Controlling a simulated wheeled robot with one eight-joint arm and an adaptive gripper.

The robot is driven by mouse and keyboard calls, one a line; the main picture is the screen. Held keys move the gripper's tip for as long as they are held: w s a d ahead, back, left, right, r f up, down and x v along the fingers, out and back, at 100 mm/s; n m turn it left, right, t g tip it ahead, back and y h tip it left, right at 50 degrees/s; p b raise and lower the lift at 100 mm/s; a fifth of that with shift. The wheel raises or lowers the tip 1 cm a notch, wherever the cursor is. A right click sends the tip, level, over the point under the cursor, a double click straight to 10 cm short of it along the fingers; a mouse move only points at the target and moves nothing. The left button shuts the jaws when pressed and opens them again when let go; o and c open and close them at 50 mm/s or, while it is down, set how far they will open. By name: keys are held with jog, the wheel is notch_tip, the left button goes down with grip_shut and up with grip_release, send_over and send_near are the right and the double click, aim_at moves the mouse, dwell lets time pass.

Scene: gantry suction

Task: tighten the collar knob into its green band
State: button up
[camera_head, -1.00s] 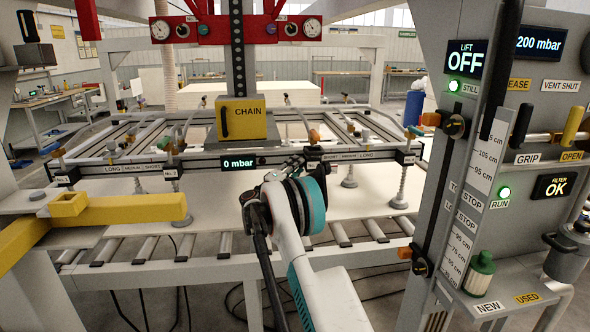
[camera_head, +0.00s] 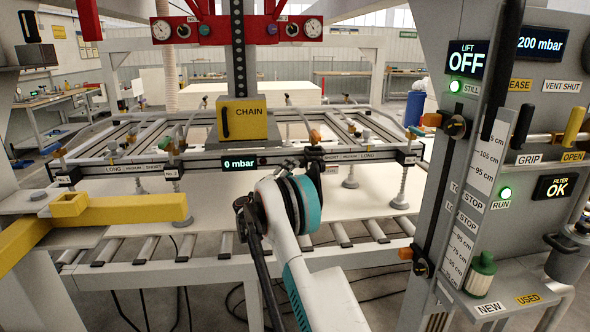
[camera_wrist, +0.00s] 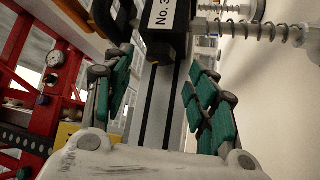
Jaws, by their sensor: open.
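A black collar block labelled No. 3 (camera_wrist: 168,32) sits on a grey slotted beam (camera_wrist: 166,115) at the top of the wrist view. A black rounded part (camera_wrist: 113,22) lies left of it; I cannot tell whether this is the collar knob. No green band can be made out. My gripper (camera_wrist: 158,88) is open and empty, its teal-padded fingers apart on either side of the beam, short of the block. In the head view my gripper (camera_head: 314,166) is at the front rail of the suction frame, partly hidden by my wrist.
A spring-loaded suction stem (camera_wrist: 240,28) sticks out right of the block. The yellow CHAIN box (camera_head: 242,119) hangs left of my arm. A yellow beam (camera_head: 130,208) stands at left; a grey control panel (camera_head: 545,100) stands at right. A pale sheet (camera_head: 215,215) lies below.

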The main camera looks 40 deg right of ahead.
jog(key=v, duration=0.8)
jog(key=shift+a, duration=0.35)
jog(key=s+a+r+t+y, duration=0.1)
jog(key=s+a+r+y, duration=0.95)
jog(key=s+a, duration=0.4)
jog(key=s+a+f+y, duration=0.2)
jog(key=s+a+y, duration=0.1)
jog(key=s+a, duration=0.5)
jog(key=s+a+f+t+y, duration=0.1)
jog(key=s+a+f+y, duration=0.2)
jog(key=s+a, duration=0.5)
jog(key=s+a+f+t+y, duration=0.1)
jog(key=s+a+f+y, duration=0.1)
jog(key=s+a, duration=0.6)
jog(key=s+y, duration=0.1)
jog(key=s, duration=0.4)
jog(key=shift+a+f+y, duration=0.2)
jog(key=shift+y, duration=0.15)
jog(key=shift+c, duration=0.4)
